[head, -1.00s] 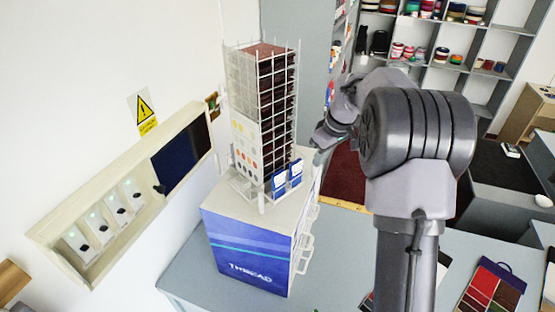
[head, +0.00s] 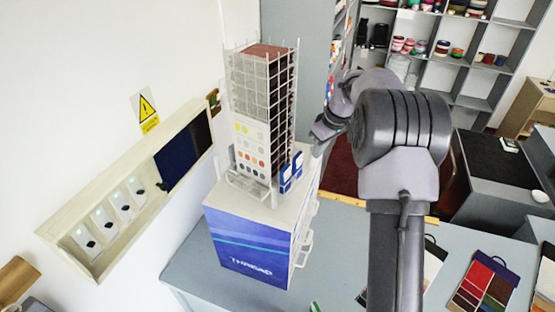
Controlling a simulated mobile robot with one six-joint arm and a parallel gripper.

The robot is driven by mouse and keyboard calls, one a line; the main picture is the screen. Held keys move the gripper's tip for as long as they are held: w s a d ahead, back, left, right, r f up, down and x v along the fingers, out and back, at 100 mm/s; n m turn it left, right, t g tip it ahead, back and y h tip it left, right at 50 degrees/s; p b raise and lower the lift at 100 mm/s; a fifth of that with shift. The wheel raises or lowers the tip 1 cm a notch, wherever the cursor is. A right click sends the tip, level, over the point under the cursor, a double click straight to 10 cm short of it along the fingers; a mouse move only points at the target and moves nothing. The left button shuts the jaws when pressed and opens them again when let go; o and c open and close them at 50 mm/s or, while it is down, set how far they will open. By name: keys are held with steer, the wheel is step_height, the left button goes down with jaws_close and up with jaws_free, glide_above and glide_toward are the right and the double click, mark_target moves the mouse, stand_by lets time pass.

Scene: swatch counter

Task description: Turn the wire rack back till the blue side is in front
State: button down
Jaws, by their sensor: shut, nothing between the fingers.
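The wire rack (head: 252,85) stands upright on the white top of a blue THREAD cabinet (head: 245,245). Its broad side towards me has a white panel with coloured dots (head: 252,150) low down. Its right side shows dark red contents (head: 281,110) behind the wires, at a narrow angle. Small blue-and-white cards (head: 291,172) hang low at the right corner. No all-blue side of the rack shows. My gripper (head: 318,136) is shut and empty, just right of the rack, apart from it as far as I can tell. Its fingertips are small and partly unclear.
A shallow wall box (head: 120,215) with several switch-like units and a dark panel is at left, near the rack. Wire handles (head: 304,240) stick out from the cabinet's right side. Swatch cards (head: 485,285) lie on the grey counter (head: 340,260) at right.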

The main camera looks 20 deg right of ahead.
steer(key=shift+w+d+p, duration=0.25)
steer(key=shift+w+p, duration=0.75)
steer(key=shift+w, duration=0.05)
steer(key=r, duration=0.2)
steer(key=w+r, duration=0.1)
steer(key=r, duration=0.4)
steer(key=shift+w, duration=0.3)
